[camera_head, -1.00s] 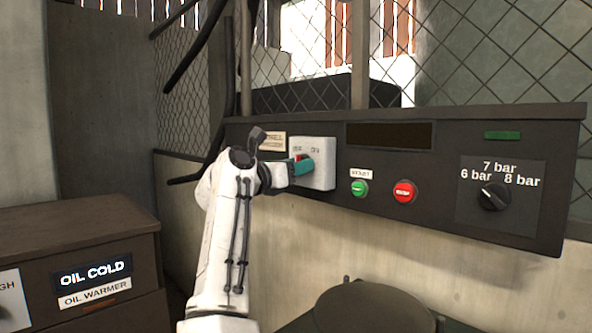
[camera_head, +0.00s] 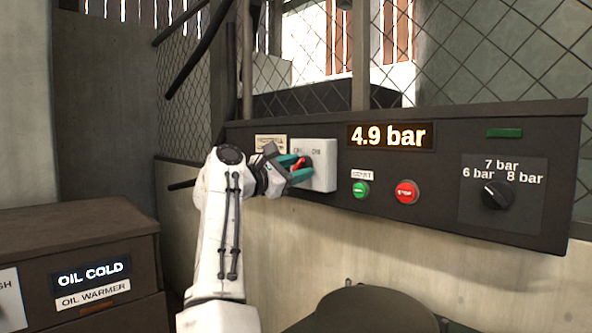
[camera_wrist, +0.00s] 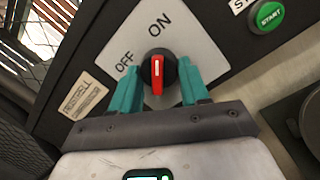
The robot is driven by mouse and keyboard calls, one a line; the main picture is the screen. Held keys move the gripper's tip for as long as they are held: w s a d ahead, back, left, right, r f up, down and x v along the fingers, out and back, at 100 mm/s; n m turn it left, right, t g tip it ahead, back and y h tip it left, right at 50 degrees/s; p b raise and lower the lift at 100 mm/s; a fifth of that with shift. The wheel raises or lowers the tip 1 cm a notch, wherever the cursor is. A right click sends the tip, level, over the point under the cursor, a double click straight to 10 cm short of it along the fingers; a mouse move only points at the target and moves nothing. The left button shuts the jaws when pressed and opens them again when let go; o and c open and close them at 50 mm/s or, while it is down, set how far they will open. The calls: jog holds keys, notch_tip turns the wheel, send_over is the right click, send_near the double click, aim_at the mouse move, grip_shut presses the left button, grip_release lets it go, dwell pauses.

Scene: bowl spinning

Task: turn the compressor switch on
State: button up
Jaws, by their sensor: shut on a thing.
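The compressor switch is a red-and-black rotary knob (camera_wrist: 157,72) on a light grey plate (camera_head: 324,166) with OFF and ON labels. In the wrist view the red bar on the knob stands vertical, with ON above it and OFF to its upper left. My gripper (camera_head: 299,171) is at the plate, its teal fingers on either side of the knob, shut on it. The fingers hide part of the knob in the head view. The panel display (camera_head: 389,136) is lit and reads "4.9 bar".
Right of the switch are a green start button (camera_head: 360,190), a red stop button (camera_head: 406,192) and a pressure selector (camera_head: 496,196). A brown cabinet (camera_head: 75,228) with a lit "OIL COLD" sign stands at left. A dark round lid (camera_head: 375,308) lies below the panel.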

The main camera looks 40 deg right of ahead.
jog(key=shift+f, duration=0.1)
dwell(0.3)
jog(key=o, duration=1.1)
jog(key=shift+c, duration=0.2)
jog(key=a+f+p, duration=0.1)
jog(key=a, duration=0.9)
jog(key=shift+s+a+f, duration=0.15)
jog(key=shift+a, duration=0.25)
